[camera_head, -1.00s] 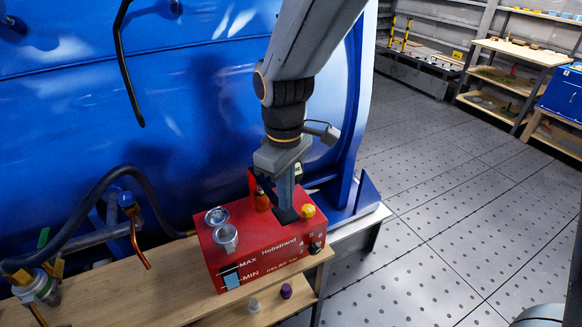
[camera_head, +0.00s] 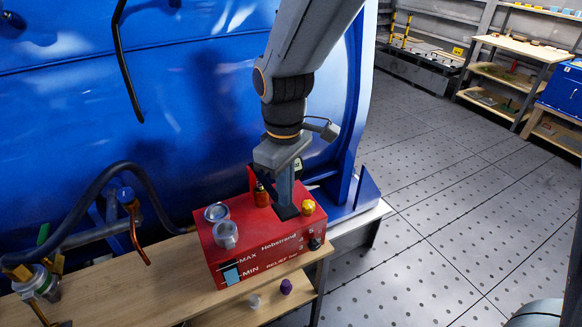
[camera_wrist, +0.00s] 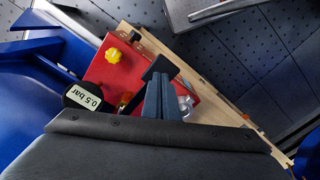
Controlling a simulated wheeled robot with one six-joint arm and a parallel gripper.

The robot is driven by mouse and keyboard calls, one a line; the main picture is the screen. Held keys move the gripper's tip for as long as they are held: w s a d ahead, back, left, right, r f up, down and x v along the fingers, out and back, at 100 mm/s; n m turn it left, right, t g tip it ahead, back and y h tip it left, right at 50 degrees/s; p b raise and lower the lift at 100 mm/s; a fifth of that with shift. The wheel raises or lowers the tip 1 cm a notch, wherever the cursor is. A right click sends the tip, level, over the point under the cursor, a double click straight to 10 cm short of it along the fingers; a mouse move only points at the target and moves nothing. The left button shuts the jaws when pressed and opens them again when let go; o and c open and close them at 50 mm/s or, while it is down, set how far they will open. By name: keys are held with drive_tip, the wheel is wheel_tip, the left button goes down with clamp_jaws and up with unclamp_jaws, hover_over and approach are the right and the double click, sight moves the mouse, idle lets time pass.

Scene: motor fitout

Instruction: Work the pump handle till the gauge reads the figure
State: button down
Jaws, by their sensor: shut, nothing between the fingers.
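The red pump box (camera_head: 265,249), marked Hobstrand, MAX, MIN and RELIEF, sits on a wooden bench. My gripper (camera_head: 286,210) points down over its top, shut and empty, between the orange fitting (camera_head: 261,194) and the yellow knob (camera_head: 307,207). In the wrist view my gripper (camera_wrist: 160,82) overlaps a dark flat piece (camera_wrist: 160,67); I cannot tell whether this is part of the pump handle. A round black piece with a "0.5 bar" label (camera_wrist: 89,97) stands beside the box; a gauge needle cannot be made out. Bluish fluid shows in the level window (camera_head: 231,276).
Two silver cylinders (camera_head: 225,235) stand on the box's left. A black hose and copper pipe (camera_head: 137,232) lie further left. A blue tank wall (camera_head: 60,100) rises behind. A purple cap (camera_head: 286,286) sits on the lower shelf. The floor (camera_head: 440,210) at the right is open.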

sight(284, 212)
drive_tip(key=f+b, duration=0.1)
drive_tip(key=f, duration=0.1)
drive_tip(key=f+b, duration=0.1)
drive_tip(key=f, duration=0.1)
drive_tip(key=f+b, duration=0.1)
drive_tip(key=f, duration=0.2)
drive_tip(key=shift+w+a+f, duration=0.1)
drive_tip(key=shift+w+a, duration=0.1)
drive_tip(key=shift+w, duration=0.15)
drive_tip(key=r+p, duration=0.4)
drive_tip(key=r, duration=0.1)
drive_tip(key=s+r+p, duration=0.1)
drive_tip(key=r+p, duration=0.1)
drive_tip(key=shift+d+r, duration=0.2)
drive_tip(key=shift+r, duration=0.1)
drive_tip(key=shift+w+f, duration=0.1)
drive_tip(key=shift+f, duration=0.1)
idle(0.3)
